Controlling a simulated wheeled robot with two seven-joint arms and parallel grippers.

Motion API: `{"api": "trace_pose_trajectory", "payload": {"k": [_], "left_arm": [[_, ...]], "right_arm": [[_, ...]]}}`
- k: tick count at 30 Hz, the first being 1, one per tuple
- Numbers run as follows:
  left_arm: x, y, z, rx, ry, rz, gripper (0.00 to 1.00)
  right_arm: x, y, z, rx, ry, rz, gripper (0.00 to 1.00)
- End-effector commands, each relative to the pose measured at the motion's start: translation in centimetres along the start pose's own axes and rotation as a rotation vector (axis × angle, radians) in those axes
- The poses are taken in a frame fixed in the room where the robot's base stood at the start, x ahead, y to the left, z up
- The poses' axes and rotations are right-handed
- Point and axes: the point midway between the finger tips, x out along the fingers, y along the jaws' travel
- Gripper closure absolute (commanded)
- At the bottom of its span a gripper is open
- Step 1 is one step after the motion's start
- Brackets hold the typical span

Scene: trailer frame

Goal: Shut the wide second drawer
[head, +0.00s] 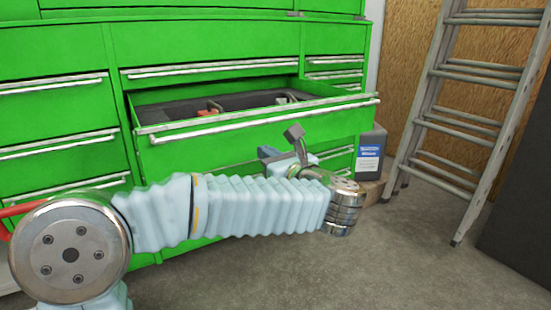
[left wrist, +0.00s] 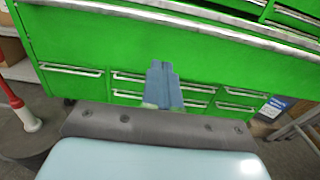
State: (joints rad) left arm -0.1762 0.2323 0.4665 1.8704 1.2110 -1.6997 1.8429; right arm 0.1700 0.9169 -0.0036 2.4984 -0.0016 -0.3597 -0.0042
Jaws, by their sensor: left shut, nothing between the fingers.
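The wide second drawer (head: 225,135) of the green cabinet is pulled out, with its dark-lined inside and a few tools showing. Its long metal handle (head: 260,123) runs along the top of the front. In the left wrist view the green drawer front (left wrist: 110,45) fills the upper part. My left gripper (head: 268,153) is in front of the drawer front, below the handle and right of its middle. In the left wrist view its blue fingers (left wrist: 161,72) are together and empty, over the green front. I cannot tell whether they touch it. My right gripper is not in view.
The drawer above (head: 205,42) and the drawers at the left (head: 50,95) are shut. A dark jug with a blue label (head: 369,152) stands right of the cabinet. A metal ladder (head: 478,100) leans further right. The grey floor (head: 420,260) in front is clear.

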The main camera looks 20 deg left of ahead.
Motion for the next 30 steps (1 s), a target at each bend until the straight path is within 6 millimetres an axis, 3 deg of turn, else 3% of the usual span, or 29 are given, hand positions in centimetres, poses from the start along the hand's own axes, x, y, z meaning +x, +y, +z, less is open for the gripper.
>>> {"api": "trace_pose_trajectory", "payload": {"k": [6,12,18,30], "left_arm": [[4.7,0.1,0.1,0.002,0.0,0.003,1.0],[7.5,0.0,0.1,0.003,-0.001,0.001,1.0],[8.5,0.0,0.0,0.002,-0.002,0.0,1.0],[8.7,-0.1,-0.1,0.003,-0.002,-0.001,1.0]], "right_arm": [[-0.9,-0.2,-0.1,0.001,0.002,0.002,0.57],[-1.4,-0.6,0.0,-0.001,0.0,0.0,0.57],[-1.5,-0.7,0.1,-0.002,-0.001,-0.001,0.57],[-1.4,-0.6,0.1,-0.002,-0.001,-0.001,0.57]]}}
